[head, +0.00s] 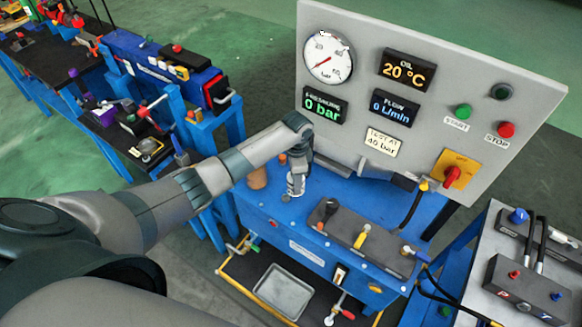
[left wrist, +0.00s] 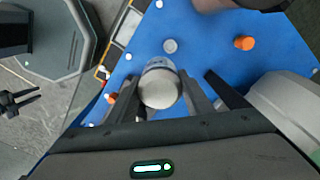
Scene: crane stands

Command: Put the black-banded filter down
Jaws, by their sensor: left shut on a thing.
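My left gripper (head: 297,176) reaches down over the blue bench and is shut on a small whitish-silver cylinder, the filter (head: 296,187). In the left wrist view the filter's round metal end (left wrist: 160,88) sits between the two fingers of my left gripper (left wrist: 163,103). A dark mark shows on its side in the head view; the band is too small to make out clearly. The filter looks upright, close to the blue bench top (head: 262,203). I cannot tell whether it touches. My right gripper (left wrist: 32,97) seems to be the dark fork at the left wrist view's left edge, fingers apart.
The gauge panel (head: 420,95) rises behind. A dark grey block (head: 362,238) lies to the right.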

